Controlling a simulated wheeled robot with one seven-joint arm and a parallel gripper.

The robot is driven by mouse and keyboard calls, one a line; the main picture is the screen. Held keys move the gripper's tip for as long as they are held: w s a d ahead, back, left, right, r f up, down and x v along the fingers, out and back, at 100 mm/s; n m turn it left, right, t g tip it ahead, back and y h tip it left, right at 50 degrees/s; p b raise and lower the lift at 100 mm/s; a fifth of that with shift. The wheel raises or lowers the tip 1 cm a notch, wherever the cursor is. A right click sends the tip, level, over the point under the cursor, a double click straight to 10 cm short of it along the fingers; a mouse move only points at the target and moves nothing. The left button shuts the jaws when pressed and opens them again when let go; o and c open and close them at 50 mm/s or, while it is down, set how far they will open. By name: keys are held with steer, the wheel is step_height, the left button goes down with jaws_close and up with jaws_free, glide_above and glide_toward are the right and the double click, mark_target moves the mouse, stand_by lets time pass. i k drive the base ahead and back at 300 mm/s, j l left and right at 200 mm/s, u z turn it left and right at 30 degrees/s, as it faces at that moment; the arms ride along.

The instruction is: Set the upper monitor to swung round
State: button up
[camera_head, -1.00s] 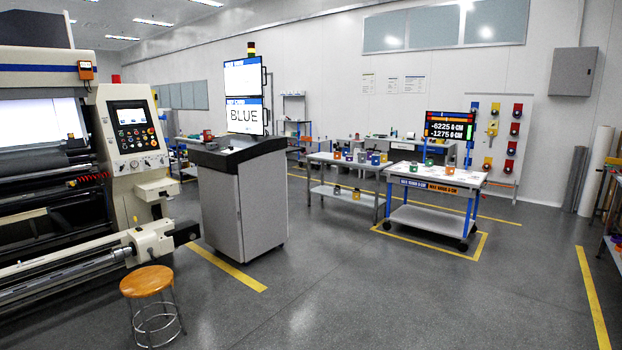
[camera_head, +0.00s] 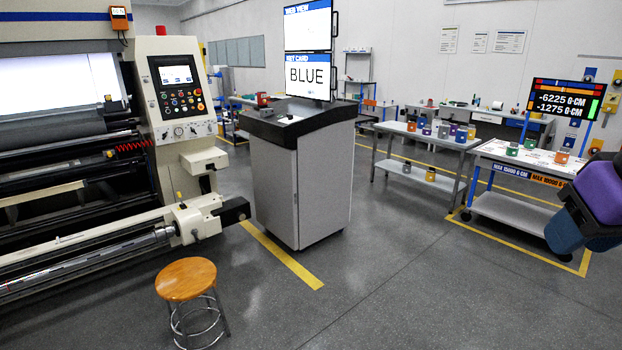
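The upper monitor (camera_head: 308,26) stands on top of the grey console cabinet (camera_head: 325,190), facing me, with a white screen and a blue "WEB VIEW" header. A dark handle (camera_head: 335,24) sticks out at its right edge. Directly below it is the lower monitor (camera_head: 307,75), which reads "BLUE" and also has a handle at its right side. Part of my arm, purple, blue and black, shows at the right edge of the view. My gripper's fingers cannot be made out, and nothing of mine is near the monitors.
A wooden stool (camera_head: 186,278) stands on the floor in front of the large printing machine (camera_head: 180,100) at left. The floor right of the cabinet is open.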

mark_target(308, 26)
steer(key=i, duration=2.3)
